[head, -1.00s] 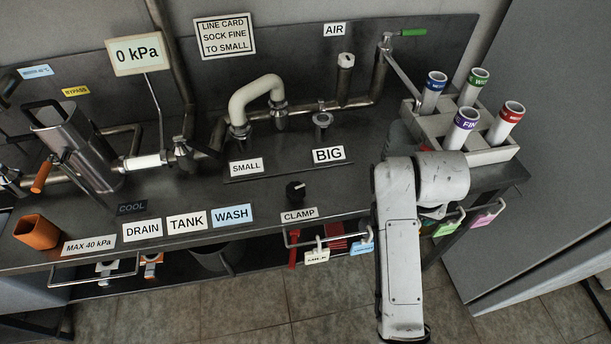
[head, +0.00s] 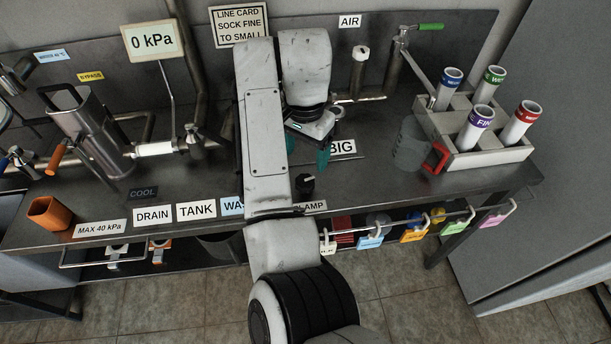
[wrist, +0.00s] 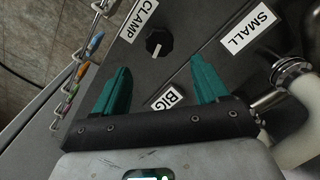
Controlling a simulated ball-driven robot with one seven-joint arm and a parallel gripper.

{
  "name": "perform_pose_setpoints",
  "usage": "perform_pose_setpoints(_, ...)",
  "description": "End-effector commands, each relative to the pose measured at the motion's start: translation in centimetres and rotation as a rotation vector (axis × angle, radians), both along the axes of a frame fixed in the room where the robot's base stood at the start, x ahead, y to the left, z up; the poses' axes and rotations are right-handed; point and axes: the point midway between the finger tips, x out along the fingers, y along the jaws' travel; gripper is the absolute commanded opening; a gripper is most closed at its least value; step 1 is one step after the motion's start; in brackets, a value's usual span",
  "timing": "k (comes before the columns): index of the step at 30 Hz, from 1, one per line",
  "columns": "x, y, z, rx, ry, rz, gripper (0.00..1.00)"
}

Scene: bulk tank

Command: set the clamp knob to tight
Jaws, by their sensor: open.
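The clamp knob (head: 305,184) is a small black round knob with a white pointer mark, standing on the grey bench top behind the CLAMP label (head: 313,206). In the wrist view the knob (wrist: 158,43) lies beyond and between my fingertips, apart from them. Its label (wrist: 139,19) shows beside it. My gripper (head: 308,160) has teal fingers and hangs above the bench just behind the knob. In the wrist view my gripper (wrist: 160,72) is open with nothing between the fingers. I see no tight marking.
The BIG label (head: 343,147) is beside my gripper, and the SMALL label (wrist: 249,33) shows in the wrist view. Colored tags hang along the front rail.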

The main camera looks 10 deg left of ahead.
Motion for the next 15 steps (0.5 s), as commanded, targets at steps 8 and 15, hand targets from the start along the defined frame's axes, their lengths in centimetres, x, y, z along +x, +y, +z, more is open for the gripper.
perform_pose_setpoints(8,-0.1,0.0,-5.2,-0.001,0.004,0.001,0.74)
perform_pose_setpoints(15,-0.1,0.0,-8.3,0.000,0.001,0.000,0.74)
